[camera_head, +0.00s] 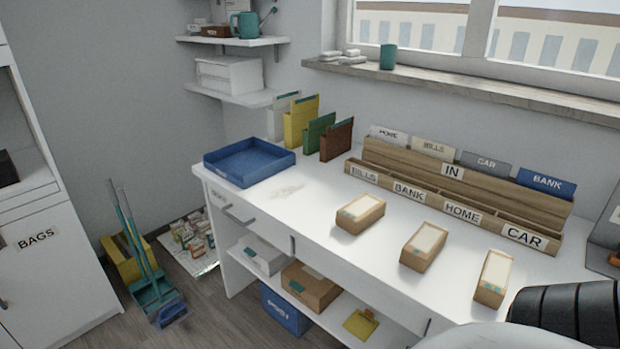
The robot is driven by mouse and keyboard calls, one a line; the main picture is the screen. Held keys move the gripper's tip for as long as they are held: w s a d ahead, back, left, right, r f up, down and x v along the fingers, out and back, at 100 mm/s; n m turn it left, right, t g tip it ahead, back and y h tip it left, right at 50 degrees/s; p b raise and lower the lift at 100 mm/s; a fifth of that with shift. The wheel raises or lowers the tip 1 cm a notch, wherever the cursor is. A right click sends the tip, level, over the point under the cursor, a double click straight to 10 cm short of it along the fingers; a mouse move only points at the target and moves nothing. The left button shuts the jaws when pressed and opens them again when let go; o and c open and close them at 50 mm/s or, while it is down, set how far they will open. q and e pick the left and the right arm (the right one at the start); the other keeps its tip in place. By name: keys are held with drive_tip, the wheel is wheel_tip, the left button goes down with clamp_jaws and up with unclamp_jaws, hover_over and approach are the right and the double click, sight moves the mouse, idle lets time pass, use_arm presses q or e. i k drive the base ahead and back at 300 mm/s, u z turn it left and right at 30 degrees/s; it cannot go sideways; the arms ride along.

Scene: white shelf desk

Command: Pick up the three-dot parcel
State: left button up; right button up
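Three small brown parcels with pale tops stand apart in a slanting row on the white desk (310,215). The left parcel (372,222) is nearest the blue tray. The middle parcel (412,262) sits in front of the wooden sorter. The right parcel (487,297) is closest to the desk's front right. Dots are too small to make out, so I cannot tell which parcel has three. Neither of my grippers is in view.
A wooden sorter (437,205) labelled BILLS, BANK, HOME, CAR stands behind the parcels. A blue tray (242,176) and upright folders (302,122) are at the back left. A dark ribbed shape (565,312) covers the lower right. Boxes (310,288) lie on the shelf below.

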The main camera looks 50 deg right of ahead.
sight(355, 216)
drive_tip(key=i, duration=3)
drive_tip(key=z, duration=2.9)
